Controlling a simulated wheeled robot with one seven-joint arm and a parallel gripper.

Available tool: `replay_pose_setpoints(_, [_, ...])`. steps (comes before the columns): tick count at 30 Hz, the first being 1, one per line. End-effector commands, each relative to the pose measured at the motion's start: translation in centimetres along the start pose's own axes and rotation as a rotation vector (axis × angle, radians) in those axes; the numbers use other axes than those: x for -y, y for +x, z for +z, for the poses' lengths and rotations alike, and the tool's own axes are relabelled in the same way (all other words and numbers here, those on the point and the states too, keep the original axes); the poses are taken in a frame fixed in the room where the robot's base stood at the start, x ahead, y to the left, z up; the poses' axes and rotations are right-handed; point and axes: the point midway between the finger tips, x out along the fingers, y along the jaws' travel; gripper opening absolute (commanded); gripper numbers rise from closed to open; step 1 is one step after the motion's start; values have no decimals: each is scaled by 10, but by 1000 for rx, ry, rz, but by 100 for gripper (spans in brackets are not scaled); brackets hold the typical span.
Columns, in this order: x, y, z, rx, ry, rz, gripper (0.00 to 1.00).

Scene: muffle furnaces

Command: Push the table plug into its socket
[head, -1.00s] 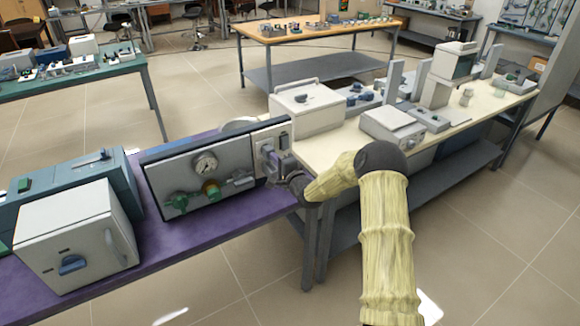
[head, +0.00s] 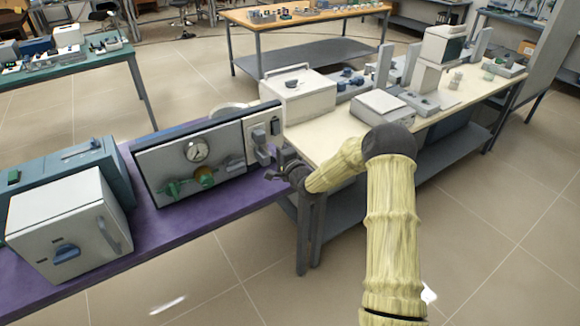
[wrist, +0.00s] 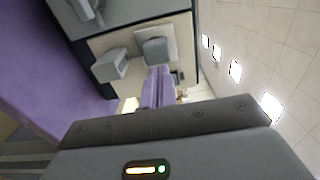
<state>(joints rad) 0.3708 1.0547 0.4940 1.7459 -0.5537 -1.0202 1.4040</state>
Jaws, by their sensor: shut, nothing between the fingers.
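A beige plate (head: 257,140) is at the right end of the grey instrument panel on the purple table. It carries grey blocks, an upper one (head: 259,133) and a lower one (head: 264,155). They also show in the wrist view as a box-shaped block (wrist: 110,66) and a squarer block (wrist: 155,48). I cannot tell for sure which is the plug, or whether it is fully seated. My gripper (head: 273,175) is shut and empty, just below and in front of the lower block, apparently apart from it. Its closed fingers (wrist: 157,88) point at the plate in the wrist view.
The panel has a round gauge (head: 197,149) and green and brass valves. A white furnace (head: 70,235) stands at the left of the purple table (head: 215,225). A cream bench (head: 320,140) with instruments adjoins at right. Open floor lies in front.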

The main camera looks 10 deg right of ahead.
Motion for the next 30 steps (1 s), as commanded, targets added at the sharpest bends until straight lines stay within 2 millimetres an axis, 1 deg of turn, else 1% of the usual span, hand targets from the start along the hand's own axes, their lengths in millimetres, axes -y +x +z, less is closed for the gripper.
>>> replay_pose_setpoints(1, [-2, -9, -1, -1, 0, 1, 0])
replay_pose_setpoints(9, [-3, -56, -1, -1, 0, 4, 0])
replay_pose_setpoints(15, [-3, -85, -1, -1, 0, 5, 0])
replay_pose_setpoints(20, [-2, -94, -1, -1, 0, 3, 0])
replay_pose_setpoints(30, [-2, -94, -1, -1, 0, 4, 0])
